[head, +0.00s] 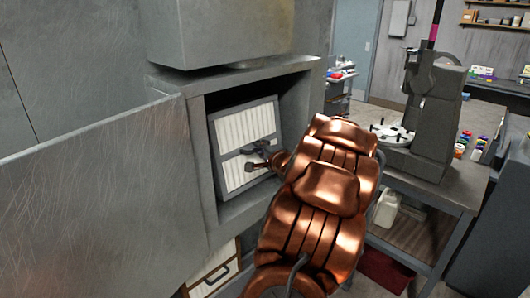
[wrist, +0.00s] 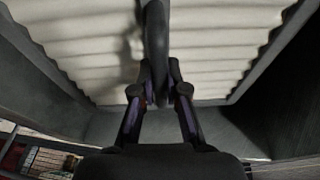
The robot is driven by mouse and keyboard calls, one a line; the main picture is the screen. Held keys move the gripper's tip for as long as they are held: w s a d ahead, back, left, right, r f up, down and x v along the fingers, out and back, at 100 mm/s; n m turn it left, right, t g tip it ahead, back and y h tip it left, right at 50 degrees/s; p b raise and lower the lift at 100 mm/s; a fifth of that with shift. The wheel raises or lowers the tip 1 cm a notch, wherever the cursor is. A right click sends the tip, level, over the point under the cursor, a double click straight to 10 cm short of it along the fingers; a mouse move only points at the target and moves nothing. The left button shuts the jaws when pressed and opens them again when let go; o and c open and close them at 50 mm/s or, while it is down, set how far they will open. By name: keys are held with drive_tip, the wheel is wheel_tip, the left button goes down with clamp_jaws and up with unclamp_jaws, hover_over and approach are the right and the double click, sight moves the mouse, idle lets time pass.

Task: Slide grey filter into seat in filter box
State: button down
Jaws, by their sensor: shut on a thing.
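The grey-framed filter (head: 232,132) with white pleats stands upright inside the opening of the grey filter box (head: 203,160). Its depth in the box and whether it touches the seat cannot be told. My gripper (head: 262,158) reaches into the opening from the right and is shut on the dark handle bar across the filter's middle. In the wrist view the pleats (wrist: 225,50) fill the upper part. The handle (wrist: 155,40) runs down between the fingers of my gripper (wrist: 159,92). My copper arm hides the lower right of the box.
The box's grey door (head: 95,195) stands open at the left. Below the box is a white panel with a tan frame and dark handle (head: 212,277). At right, a workbench (head: 440,195) carries a grey stand, with a white jug (head: 386,208) below.

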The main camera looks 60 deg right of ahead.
sight(250, 146)
drive_tip(key=shift+w+d+f+b, duration=0.15)
drive_tip(key=shift+w+b, duration=0.2)
drive_tip(key=shift+w, duration=0.3)
drive_tip(key=shift+w+d+f+b, duration=0.15)
drive_tip(key=shift+w+b, duration=0.15)
drive_tip(key=shift+w, duration=0.3)
drive_tip(key=shift+w+d+b, duration=0.25)
drive_tip(key=shift+w+b, duration=0.35)
drive_tip(key=shift+w, duration=0.35)
drive_tip(key=shift+w+d+b, duration=0.25)
drive_tip(key=shift+w+b, duration=0.3)
drive_tip(key=shift+w, duration=0.35)
drive_tip(key=shift+r, duration=0.25)
drive_tip(key=shift+w+p, duration=0.2)
drive_tip(key=shift+p, duration=0.55)
drive_tip(key=shift+f, duration=0.25)
drive_tip(key=shift+f+b, duration=0.45)
drive_tip(key=shift+f, duration=0.75)
drive_tip(key=c, duration=1.1)
unclamp_jaws()
